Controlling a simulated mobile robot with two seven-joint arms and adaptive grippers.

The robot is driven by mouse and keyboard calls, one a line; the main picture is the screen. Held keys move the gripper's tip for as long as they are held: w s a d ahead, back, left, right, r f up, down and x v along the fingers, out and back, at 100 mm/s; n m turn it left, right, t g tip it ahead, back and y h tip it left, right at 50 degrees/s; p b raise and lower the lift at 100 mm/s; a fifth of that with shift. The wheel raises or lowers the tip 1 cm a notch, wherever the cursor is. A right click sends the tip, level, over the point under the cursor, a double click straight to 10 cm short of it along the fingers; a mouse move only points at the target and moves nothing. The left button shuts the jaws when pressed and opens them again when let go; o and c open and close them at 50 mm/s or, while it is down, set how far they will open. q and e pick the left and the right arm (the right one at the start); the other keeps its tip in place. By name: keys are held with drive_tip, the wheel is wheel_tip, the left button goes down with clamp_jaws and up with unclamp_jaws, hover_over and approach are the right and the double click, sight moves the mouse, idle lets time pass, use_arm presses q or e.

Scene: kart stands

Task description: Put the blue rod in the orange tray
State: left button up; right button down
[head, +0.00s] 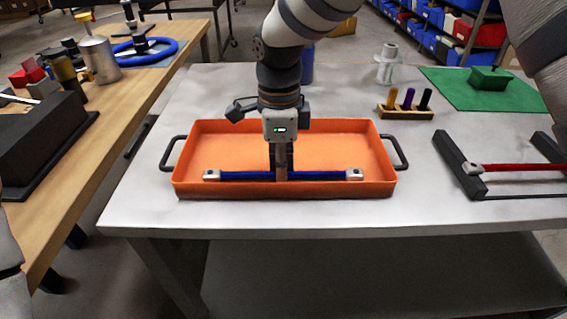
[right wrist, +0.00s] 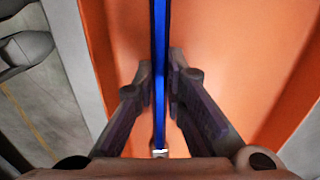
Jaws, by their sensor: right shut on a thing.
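The orange tray (head: 285,146) lies on the grey table with a black handle at each side. The blue rod (head: 245,175), with a pale block at each end, lies level along the tray's near side, within its walls. My right gripper (head: 281,174) is shut on the middle of the rod from above. In the right wrist view the blue rod (right wrist: 160,40) runs between the two fingers (right wrist: 160,78), over the orange tray (right wrist: 225,60). I cannot tell whether the rod touches the tray floor. My left gripper is not in view.
A red rod (head: 520,168) spans a dark stand (head: 460,166) at the right. Behind are a wooden peg holder (head: 405,113), a green mat (head: 520,96) with a green block (head: 489,78), and a grey fitting (head: 387,66). A wooden bench (head: 130,100) is at the left.

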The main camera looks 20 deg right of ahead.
drive_tip(key=c, duration=1.7)
unclamp_jaws()
drive_tip(key=shift+d+f, duration=0.1)
drive_tip(key=shift+o, duration=0.2)
wheel_tip(320, 180, up, 12)
drive_tip(key=shift+r, duration=0.2)
drive_tip(key=shift+w, duration=0.1)
